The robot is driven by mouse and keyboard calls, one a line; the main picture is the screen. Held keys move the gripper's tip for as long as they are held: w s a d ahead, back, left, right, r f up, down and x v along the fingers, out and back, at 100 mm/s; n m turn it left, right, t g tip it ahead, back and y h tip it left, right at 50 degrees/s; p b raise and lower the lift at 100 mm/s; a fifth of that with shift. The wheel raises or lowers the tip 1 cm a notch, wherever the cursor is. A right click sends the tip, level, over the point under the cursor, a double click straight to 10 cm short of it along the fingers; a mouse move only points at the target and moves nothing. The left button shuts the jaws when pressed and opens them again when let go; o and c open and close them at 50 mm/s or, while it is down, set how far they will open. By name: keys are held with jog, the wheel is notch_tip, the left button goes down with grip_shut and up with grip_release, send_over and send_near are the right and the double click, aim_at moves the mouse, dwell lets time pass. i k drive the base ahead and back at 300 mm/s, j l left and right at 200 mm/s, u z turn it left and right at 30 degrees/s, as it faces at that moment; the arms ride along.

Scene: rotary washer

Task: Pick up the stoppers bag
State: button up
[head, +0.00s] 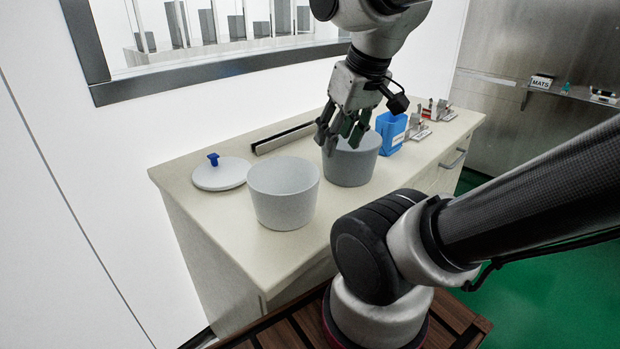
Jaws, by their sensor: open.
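I cannot make out a stoppers bag in the head view. My gripper (343,132) points downward over the counter, in front of and above the rim of a grey bucket (352,170). Its fingers are apart and nothing shows between them. The inside of the grey bucket is mostly hidden by the gripper and the bucket wall. A lighter bucket (284,205) stands to its left, nearer the front edge, and its visible inside looks empty.
A white lid with a blue knob (220,176) lies at the left of the beige counter (225,230). A blue container (391,131) and small devices (419,128) stand to the right. A dark rail (284,138) runs along the wall. A shelf with a MATS sign (541,82) is at far right.

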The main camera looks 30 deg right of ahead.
aim_at(391, 128)
jog(key=k+l, duration=0.2)
jog(key=l, duration=0.2)
jog(key=k+l+z, duration=0.1)
jog(key=l, duration=0.25)
jog(key=k+l, duration=0.25)
jog(key=l, duration=0.15)
jog(key=k+l+z, duration=0.1)
jog(key=l, duration=0.3)
jog(key=k+l, duration=0.25)
jog(key=l, duration=0.15)
